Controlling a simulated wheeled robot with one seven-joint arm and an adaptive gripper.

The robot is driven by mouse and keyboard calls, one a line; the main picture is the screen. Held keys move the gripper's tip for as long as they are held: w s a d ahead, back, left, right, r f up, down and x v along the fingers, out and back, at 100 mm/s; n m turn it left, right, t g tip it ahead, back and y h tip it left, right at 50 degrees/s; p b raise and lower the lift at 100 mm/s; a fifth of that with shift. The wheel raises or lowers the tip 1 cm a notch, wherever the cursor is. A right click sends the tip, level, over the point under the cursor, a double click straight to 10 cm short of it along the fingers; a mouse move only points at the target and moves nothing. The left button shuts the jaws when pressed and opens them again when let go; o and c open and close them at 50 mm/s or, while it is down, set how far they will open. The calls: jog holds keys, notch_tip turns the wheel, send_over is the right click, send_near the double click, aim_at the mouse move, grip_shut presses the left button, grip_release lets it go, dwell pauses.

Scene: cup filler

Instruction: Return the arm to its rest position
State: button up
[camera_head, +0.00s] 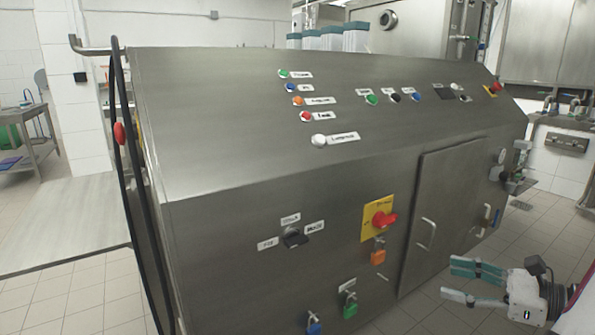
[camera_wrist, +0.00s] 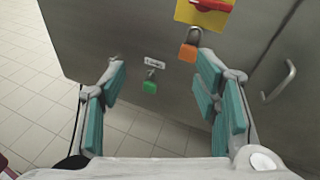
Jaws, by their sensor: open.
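My gripper (camera_head: 465,282) is at the lower right of the head view, in front of the machine's lower panel. Its teal-padded fingers are apart with nothing between them. The wrist view also shows my gripper (camera_wrist: 162,95) open, with the floor and the lower panel seen between the fingers. The grey steel machine (camera_head: 240,130) fills the middle of the head view. My gripper appears apart from it.
The panel bears a red switch on a yellow plate (camera_head: 367,226), an orange padlock (camera_head: 378,257), a green padlock (camera_head: 350,309) and a blue padlock (camera_head: 314,329). A door handle (camera_head: 428,234) sticks out near my gripper. Tiled floor (camera_head: 520,235) lies clear at right.

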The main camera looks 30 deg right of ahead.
jog(key=w+a+r+n+g+y+p, duration=0.1)
jog(key=a+r+n+g+p, duration=0.5)
jog(key=a, duration=0.5)
jog(key=w+a+r+n+g+y+p, duration=0.1)
jog(key=a+r+n+g+p, duration=0.3)
jog(key=a+r+n, duration=0.6)
jog(key=s+a+r+n+h+p, duration=0.4)
jog(key=s+a+r+n+p, duration=0.1)
jog(key=s+r+n, duration=0.1)
jog(key=s+a+r+n+h+p, duration=0.4)
jog(key=r+n, duration=0.4)
jog(key=r, duration=0.2)
jog(key=shift+s+a+p, duration=0.65)
jog(key=shift+s+p, duration=0.45)
jog(key=shift+p, duration=0.1)
